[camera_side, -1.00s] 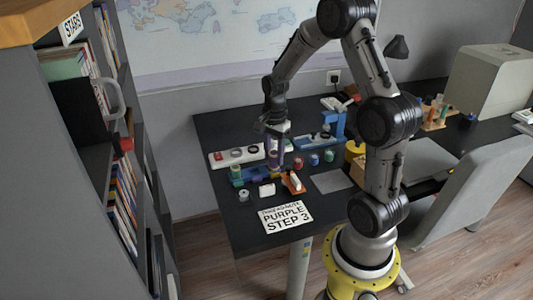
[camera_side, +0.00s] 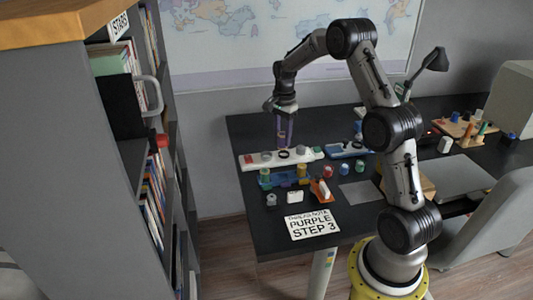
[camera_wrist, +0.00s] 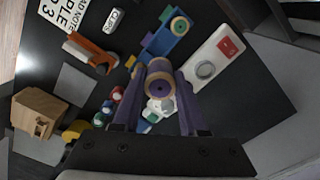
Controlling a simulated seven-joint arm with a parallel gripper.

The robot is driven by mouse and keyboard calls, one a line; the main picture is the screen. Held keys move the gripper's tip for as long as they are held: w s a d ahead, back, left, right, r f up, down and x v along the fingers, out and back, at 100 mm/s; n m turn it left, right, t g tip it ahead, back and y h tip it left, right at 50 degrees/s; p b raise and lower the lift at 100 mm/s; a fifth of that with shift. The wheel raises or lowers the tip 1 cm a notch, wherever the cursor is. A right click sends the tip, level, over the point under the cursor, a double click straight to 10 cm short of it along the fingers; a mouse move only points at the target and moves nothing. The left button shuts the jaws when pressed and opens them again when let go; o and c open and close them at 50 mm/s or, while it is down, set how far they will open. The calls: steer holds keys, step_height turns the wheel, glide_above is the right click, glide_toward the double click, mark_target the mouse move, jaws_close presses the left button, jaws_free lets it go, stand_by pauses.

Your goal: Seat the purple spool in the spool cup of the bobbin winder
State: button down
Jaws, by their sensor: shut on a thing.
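My gripper (camera_side: 284,122) is shut on the purple spool (camera_wrist: 159,82), which has pale wooden-looking ends. The spool is between the long purple fingers, end towards the wrist camera. In the side view, the gripper points down over the white bobbin winder (camera_side: 250,161), and the spool appears held above it. In the wrist view the winder's white base (camera_wrist: 216,54) lies to the right of the spool, with a red part and a grey ring. The ring may be the spool cup. The fingers and spool hide part of the winder.
A blue rack (camera_wrist: 160,44) with spools lies in front of the winder. An orange holder (camera_side: 320,189), a clips box (camera_side: 295,197) and a sign card (camera_side: 313,224) are nearer the front edge. Several small coloured spools (camera_side: 344,168) stand right. A grey mat (camera_side: 358,194) is bare.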

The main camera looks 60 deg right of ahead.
steer(key=w+d+f, duration=0.2)
steer(key=w, duration=0.1)
steer(key=w+d+f, duration=0.2)
steer(key=w+f, duration=0.1)
steer(key=w+d+f, duration=0.2)
steer(key=w+f, duration=0.1)
steer(key=shift+w, duration=0.3)
steer(key=shift+w+d+f, duration=0.3)
steer(key=shift+w+f, duration=0.15)
steer(key=shift+f, duration=1.7)
steer(key=shift+f, duration=0.1)
steer(key=shift+c, duration=2.2)
jaws_free()
